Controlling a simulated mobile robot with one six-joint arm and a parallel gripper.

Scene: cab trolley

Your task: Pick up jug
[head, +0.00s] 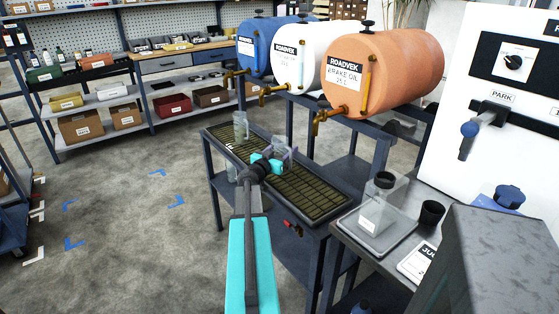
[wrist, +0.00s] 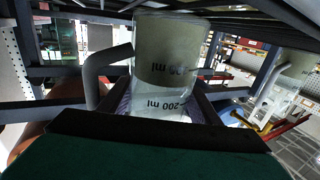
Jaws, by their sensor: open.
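A clear jug (wrist: 165,105) with 200 ml markings and a grey side handle fills the middle of the wrist view. It stands upright between my open fingers. My gripper (head: 272,160) is over the dark drip grate (head: 310,192) in the head view, where it largely hides this jug. I cannot tell whether the fingers touch the jug. A second clear jug (head: 241,126) stands at the back left of the grate. A clear vessel, probably that jug, also shows at the right of the wrist view (wrist: 284,88).
Blue, white and orange drums (head: 385,72) with brass taps (head: 325,118) stand behind the grate. A capped clear bottle (head: 378,213), a black cup (head: 432,213) and a card (head: 417,262) are on the right bench. Shelves (head: 150,105) stand back left. The left floor is open.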

